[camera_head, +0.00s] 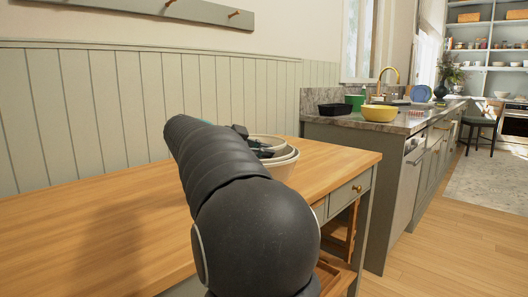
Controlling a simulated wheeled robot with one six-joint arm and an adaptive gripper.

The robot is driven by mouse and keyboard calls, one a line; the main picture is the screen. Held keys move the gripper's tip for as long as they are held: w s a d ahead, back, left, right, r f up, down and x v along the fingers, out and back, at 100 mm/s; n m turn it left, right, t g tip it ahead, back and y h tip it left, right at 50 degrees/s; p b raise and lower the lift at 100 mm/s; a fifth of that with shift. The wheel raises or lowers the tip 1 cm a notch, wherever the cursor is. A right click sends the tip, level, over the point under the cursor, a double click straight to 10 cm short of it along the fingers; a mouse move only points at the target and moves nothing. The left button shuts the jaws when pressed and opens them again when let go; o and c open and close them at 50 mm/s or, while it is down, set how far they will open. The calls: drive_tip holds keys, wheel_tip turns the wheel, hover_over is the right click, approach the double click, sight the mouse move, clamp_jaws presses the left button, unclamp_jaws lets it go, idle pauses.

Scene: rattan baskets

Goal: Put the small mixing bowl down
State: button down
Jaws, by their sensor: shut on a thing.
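Pale bowls show just past the end of my arm, over the wooden tabletop near its right end. An upper pale rim, which looks like the small mixing bowl (272,140), sits inside or just above a larger pale bowl (284,168). My gripper (258,148) is at the left side of the upper rim and is shut on the small mixing bowl. My arm hides most of the gripper and the left part of both bowls. I cannot tell whether the two bowls touch.
The wooden table (90,235) is clear to the left. Beyond its right end, a stone counter (400,122) holds a yellow bowl (380,113), a black container (335,109) and a green container (355,102). A panelled wall (90,110) runs behind the table.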

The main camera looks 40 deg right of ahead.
drive_tip(key=shift+f, duration=0.45)
drive_tip(key=c, duration=1.6)
unclamp_jaws()
drive_tip(key=shift+f, duration=0.15)
drive_tip(key=shift+r, duration=0.35)
drive_tip(key=v, duration=1.2)
drive_tip(key=shift+r+p, duration=0.3)
drive_tip(key=shift+p, duration=0.05)
